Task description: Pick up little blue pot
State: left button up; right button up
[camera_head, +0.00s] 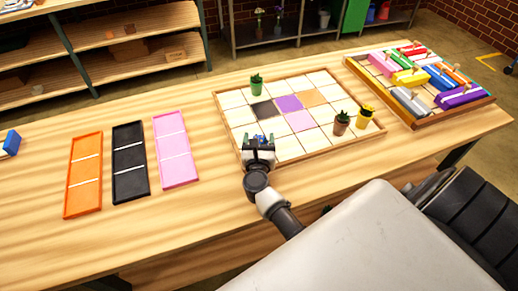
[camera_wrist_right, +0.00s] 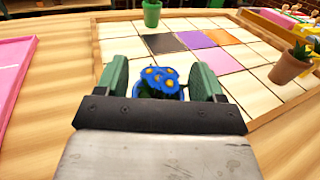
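The little blue pot (camera_wrist_right: 136,91) with blue flowers (camera_wrist_right: 160,80) is between the two fingers of my right gripper (camera_wrist_right: 158,78). Only part of its blue rim shows; my gripper's body hides the rest. In the head view my right gripper (camera_head: 259,141) is low over the front left part of the tiled board (camera_head: 314,153), with the blue flowers between its fingers. The fingers stand close to the pot's sides; whether they press on it I cannot tell. My left gripper is not in view.
A green pot (camera_head: 257,87) stands farther back on the board. A brown pot (camera_head: 341,127) and a yellow pot (camera_head: 364,119) stand at its right. Orange (camera_head: 83,190), black (camera_head: 130,184) and pink (camera_head: 176,170) trays lie left. A crate of coloured blocks (camera_head: 407,119) is at the right.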

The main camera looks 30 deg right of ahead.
jog(key=c, duration=0.7)
jog(key=shift+c, duration=0.4)
jog(key=shift+r, duration=0.15)
